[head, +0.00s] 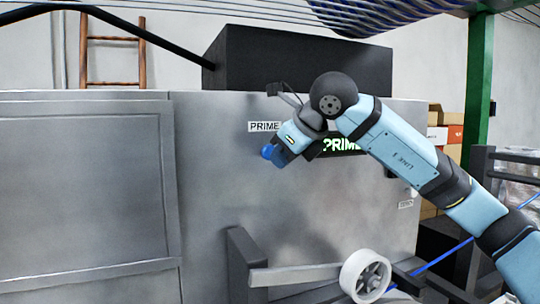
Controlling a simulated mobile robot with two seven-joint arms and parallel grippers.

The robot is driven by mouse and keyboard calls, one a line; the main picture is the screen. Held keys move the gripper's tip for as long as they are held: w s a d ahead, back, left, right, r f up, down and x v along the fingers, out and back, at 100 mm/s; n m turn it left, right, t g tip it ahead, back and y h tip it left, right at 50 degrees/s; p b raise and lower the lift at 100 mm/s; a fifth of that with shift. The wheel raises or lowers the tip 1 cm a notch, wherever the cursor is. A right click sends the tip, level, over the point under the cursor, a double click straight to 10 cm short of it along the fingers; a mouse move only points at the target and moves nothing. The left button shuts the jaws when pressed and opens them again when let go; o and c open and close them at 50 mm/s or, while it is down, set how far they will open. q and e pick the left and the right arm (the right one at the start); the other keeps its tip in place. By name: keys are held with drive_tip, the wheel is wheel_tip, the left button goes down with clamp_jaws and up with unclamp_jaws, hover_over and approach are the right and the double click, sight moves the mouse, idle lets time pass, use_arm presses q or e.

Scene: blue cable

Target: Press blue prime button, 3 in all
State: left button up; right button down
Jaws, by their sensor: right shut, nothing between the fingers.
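The blue prime button (267,152) is a small round blue knob on the front of the grey metal cabinet, below a white label reading PRIME (263,127). My right gripper (279,154) is shut and empty, right beside the button at its right edge. I cannot tell whether it touches the button, since the gripper's blue end overlaps it in the picture. A dark display with green letters reading PRIME (340,145) sits to the right, partly hidden by my right arm. My left gripper is not in view.
The grey cabinet (225,220) fills the middle, with a black box (290,60) on top. A white wheel (365,275) and dark frame bars (243,262) stand in front, low down. A blue cable (445,256) runs at lower right. A green post (479,80) rises at right.

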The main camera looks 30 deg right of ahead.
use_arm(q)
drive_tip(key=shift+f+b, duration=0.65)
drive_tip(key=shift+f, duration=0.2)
use_arm(e)
drive_tip(key=s, duration=0.4)
drive_tip(key=shift+s, duration=0.2)
drive_tip(key=shift+a, duration=0.1)
idle(1.4)
